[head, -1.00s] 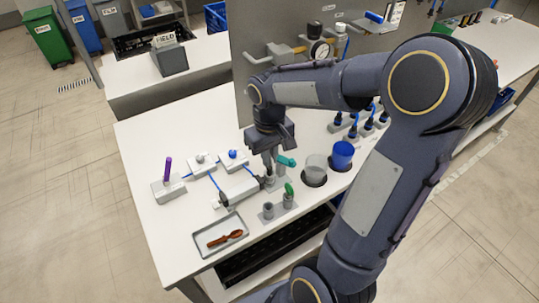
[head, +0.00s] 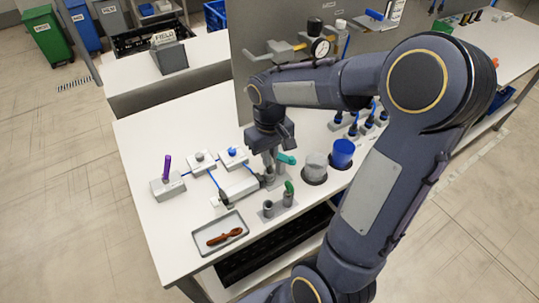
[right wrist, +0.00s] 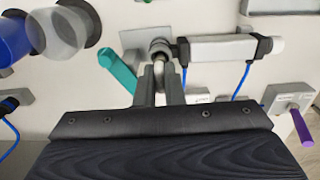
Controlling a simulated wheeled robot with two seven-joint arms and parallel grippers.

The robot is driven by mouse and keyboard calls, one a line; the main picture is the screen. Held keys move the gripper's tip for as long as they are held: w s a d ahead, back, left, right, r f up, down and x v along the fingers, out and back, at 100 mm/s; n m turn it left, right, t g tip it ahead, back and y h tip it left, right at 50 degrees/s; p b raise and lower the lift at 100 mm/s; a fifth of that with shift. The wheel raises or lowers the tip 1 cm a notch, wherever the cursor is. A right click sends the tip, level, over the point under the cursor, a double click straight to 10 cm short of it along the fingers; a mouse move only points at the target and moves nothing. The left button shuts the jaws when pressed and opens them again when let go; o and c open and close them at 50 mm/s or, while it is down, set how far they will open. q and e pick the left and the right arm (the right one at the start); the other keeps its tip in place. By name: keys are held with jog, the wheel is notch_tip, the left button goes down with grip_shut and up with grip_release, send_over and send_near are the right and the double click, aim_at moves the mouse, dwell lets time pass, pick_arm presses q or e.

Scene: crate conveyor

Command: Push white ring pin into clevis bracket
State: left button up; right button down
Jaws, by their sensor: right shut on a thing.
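My right gripper (right wrist: 160,88) points down at the bench and is shut on the white ring pin (right wrist: 159,68), of which only a small pale curved part shows between the fingertips. The grey clevis bracket (right wrist: 159,46) lies just beyond the fingertips at the rod end of a light grey cylinder (right wrist: 222,48). I cannot tell how far the pin sits in the bracket. In the head view the right gripper (head: 269,166) is at the right end of the cylinder (head: 238,190), and the pin is hidden there. My left gripper is not in view.
A teal handle (head: 287,159) is close beside the gripper. A grey cup (head: 315,166) and blue cup (head: 342,152) stand to the right. A green-topped peg (head: 289,190) stands in front. A tray (head: 221,234) holds a brown tool. A purple lever (head: 166,168) is at left.

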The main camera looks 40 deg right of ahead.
jog(key=shift+f+b, duration=0.5)
jog(key=shift+f, duration=0.25)
dwell(0.4)
jog(key=c, duration=0.9)
grip_release()
jog(key=shift+r, duration=0.1)
jog(key=shift+r+p, duration=2.6)
jog(key=shift+r, duration=0.4)
